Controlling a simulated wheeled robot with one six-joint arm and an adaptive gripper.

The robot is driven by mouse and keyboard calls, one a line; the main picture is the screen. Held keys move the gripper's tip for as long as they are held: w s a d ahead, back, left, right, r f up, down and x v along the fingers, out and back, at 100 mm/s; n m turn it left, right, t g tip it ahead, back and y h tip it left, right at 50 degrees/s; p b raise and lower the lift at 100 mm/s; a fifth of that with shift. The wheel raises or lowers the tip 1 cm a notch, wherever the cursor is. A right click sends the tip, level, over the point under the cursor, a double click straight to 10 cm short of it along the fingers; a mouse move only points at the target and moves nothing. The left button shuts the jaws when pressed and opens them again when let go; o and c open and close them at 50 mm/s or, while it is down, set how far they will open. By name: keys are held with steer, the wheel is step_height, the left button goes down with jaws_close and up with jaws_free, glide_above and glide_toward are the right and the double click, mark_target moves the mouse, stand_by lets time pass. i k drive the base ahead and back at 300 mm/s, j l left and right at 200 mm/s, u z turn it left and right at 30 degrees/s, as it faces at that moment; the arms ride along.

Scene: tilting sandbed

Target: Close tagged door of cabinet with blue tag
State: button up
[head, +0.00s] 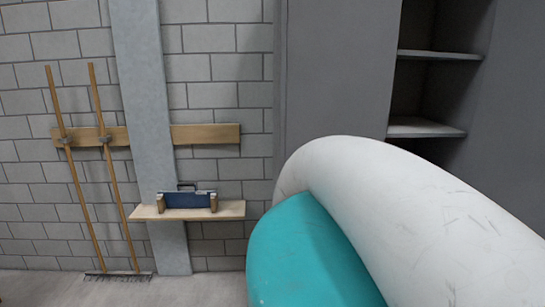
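A grey cabinet (340,70) stands at the right in the head view. A dark open gap in it shows two inner shelves (425,127). A plain grey panel lies left of the gap and another grey panel (515,110) lies right of it. I cannot tell which panel is a door or how far it is swung. No blue tag shows on the visible parts. My own white and teal arm parts cover the cabinet's lower part. My gripper is not in view.
A grey block wall (215,65) stands at the left. Two long-handled rakes (75,165) lean on a wooden rail (205,134). A small wooden shelf (230,210) holds a blue case (190,199). The concrete floor (215,290) looks clear at the lower left.

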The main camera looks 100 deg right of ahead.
mark_target(504, 159)
steer(key=k, duration=3.05)
steer(key=k+z, duration=0.35)
steer(key=k, duration=0.2)
steer(key=k+l+z, duration=0.4)
steer(key=k, duration=0.15)
steer(key=j+z, duration=0.1)
steer(key=z, duration=0.8)
